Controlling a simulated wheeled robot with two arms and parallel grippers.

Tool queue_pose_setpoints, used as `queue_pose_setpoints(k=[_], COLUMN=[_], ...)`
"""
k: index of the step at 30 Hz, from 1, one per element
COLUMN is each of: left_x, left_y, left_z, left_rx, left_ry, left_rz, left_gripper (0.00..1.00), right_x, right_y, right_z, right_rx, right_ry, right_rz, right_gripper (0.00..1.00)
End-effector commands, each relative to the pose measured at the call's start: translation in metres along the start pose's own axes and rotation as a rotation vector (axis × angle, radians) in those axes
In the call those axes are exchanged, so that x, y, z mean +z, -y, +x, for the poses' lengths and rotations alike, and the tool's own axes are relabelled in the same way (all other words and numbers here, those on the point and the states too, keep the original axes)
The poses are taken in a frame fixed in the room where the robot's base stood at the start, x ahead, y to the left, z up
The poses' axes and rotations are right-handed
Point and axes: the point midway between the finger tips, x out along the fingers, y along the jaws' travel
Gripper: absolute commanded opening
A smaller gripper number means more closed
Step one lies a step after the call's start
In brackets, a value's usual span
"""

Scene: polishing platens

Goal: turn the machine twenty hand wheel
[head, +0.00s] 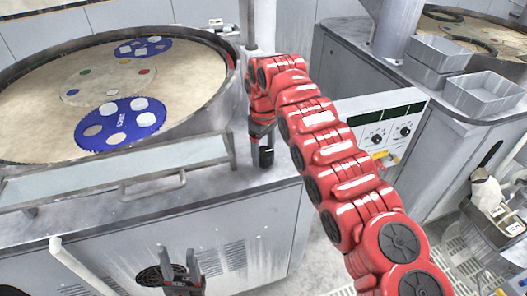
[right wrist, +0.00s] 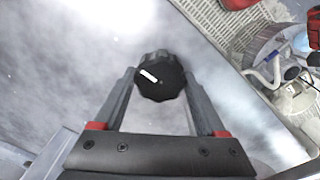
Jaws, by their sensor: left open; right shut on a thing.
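A black lobed knob, the hand wheel (right wrist: 160,78), shows in the right wrist view with a white mark on its top, on a grey metal surface. My right gripper (right wrist: 160,92) has one finger on each side of it and is shut on it. My left gripper (head: 181,270) is open and empty, low in front of the machine's cabinet. No machine number is readable.
A round platen (head: 185,97) with blue discs (head: 88,132) fills the upper left. A metal shelf (head: 110,172) runs along its front. A control panel (head: 362,138) with knobs stands right of my right arm. Grey trays (head: 486,93) lie on another machine at right.

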Motion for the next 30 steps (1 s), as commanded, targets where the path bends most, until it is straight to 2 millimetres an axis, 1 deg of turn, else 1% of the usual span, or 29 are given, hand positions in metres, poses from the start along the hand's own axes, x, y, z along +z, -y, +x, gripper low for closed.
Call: queue_pose_setpoints(k=[6, 7, 9, 11, 18, 22, 26, 27, 30], left_x=[0.000, 0.000, 0.000, 0.000, 0.000, 0.000, 0.000, -0.001, -0.003], left_y=[0.000, 0.000, 0.000, 0.000, 0.000, 0.000, 0.000, 0.000, 0.001], left_z=[0.000, 0.000, 0.000, 0.000, 0.000, 0.000, -0.001, 0.006, 0.016], left_rx=[0.000, 0.000, 0.000, 0.000, 0.000, 0.000, 0.000, 0.000, 0.000], left_ry=[0.000, 0.000, 0.000, 0.000, 0.000, 0.000, 0.000, 0.000, 0.000], left_rz=[0.000, 0.000, 0.000, 0.000, 0.000, 0.000, 0.000, 0.000, 0.000], left_gripper=[0.50, 0.50, 0.50, 0.50, 0.50, 0.50, 0.50, 0.50, 0.50], right_x=[0.000, 0.000, 0.000, 0.000, 0.000, -0.001, -0.002, -0.002, -0.003], right_y=[0.000, 0.000, 0.000, 0.000, 0.000, -0.001, 0.001, 0.002, 0.002], right_z=[0.000, 0.000, 0.000, 0.000, -0.001, -0.010, -0.032, -0.043, -0.062], right_rx=[0.000, 0.000, 0.000, 0.000, 0.001, 0.003, 0.002, 0.002, 0.003], right_ry=[-0.001, -0.001, -0.001, -0.001, -0.001, -0.001, -0.004, -0.004, -0.005], right_rz=[0.001, 0.001, 0.001, 0.001, 0.001, 0.001, 0.000, -0.002, -0.002], right_gripper=[0.18, 0.77, 0.90, 1.00, 1.00, 1.00, 1.00, 1.00, 1.00])
